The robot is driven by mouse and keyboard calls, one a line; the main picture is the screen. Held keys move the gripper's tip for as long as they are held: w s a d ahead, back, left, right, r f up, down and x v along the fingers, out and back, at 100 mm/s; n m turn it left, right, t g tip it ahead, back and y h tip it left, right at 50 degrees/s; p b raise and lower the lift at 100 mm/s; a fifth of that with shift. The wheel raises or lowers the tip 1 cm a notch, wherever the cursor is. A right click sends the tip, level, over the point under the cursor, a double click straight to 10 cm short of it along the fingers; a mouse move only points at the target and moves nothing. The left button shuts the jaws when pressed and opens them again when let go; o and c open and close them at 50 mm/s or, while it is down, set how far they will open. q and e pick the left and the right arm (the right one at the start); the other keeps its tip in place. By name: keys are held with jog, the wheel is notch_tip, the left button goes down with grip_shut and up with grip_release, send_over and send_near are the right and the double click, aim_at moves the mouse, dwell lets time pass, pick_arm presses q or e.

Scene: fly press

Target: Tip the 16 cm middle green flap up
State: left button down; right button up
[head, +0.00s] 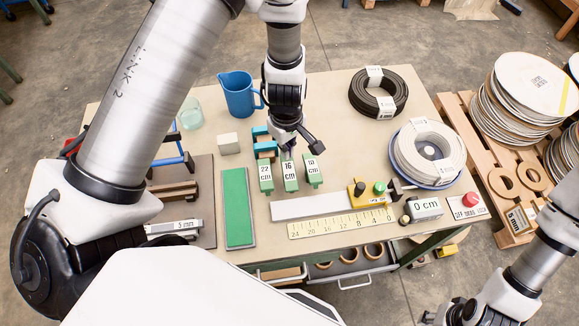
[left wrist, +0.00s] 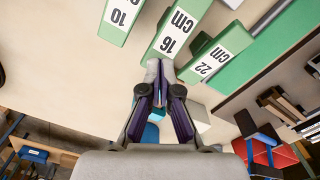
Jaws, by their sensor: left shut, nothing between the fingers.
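The 16 cm middle green flap (head: 290,184) stands between the 22 cm flap (head: 266,184) and the 10 cm flap (head: 314,180) on the table, its label facing me. My left gripper (head: 288,152) is shut and empty, pointing down at the flap's far end. In the left wrist view the shut fingertips (left wrist: 159,66) are right by the end of the 16 cm flap (left wrist: 168,48); I cannot tell whether they touch it. My right gripper (head: 458,312) is partly in view at the bottom right, far from the flaps; its jaws are unclear.
A white strip (head: 312,205) and a yellow ruler (head: 340,223) lie in front of the flaps, a green strip (head: 238,210) to the left. Cable coils (head: 425,150) and a blue jug (head: 238,95) stand farther off.

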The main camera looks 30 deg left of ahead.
pick_arm(q)
jog(key=shift+f+b, duration=1.2)
jog(key=shift+f, duration=0.25)
dwell(0.9)
notch_tip(320, 180, up, 7)
jog(key=p, duration=0.7)
jog(key=shift+r, duration=0.15)
jog(key=shift+f, duration=0.2)
